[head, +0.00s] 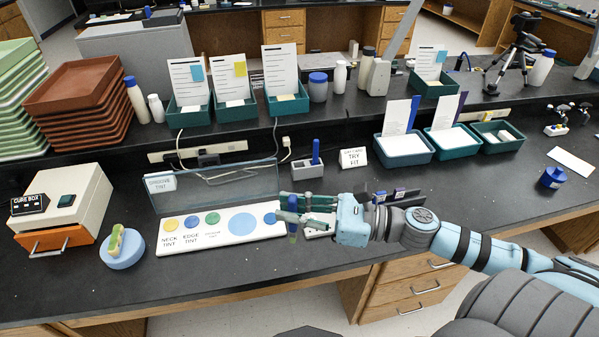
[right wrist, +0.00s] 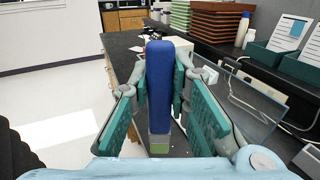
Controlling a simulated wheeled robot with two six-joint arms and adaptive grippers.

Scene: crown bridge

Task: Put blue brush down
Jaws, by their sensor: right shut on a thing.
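My right gripper (head: 292,212) is shut on the blue brush (head: 293,229), over the right end of the white tint board (head: 218,245). The brush hangs roughly upright, with its lower end near the board; I cannot tell if it touches. In the right wrist view the blue brush (right wrist: 158,85) stands between the green finger pads of the right gripper (right wrist: 160,90), with a grey and green part at its low end. A grey holder block (head: 308,169) with another blue upright piece (head: 316,150) stands behind the gripper. My left gripper is not in view.
A clear upright panel (head: 215,185) stands behind the board. A round blue pad (head: 121,250) with a green and yellow item and a cure box (head: 62,213) are at left. A "try fit" card (head: 353,158) stands behind my right arm. The bench front left is clear.

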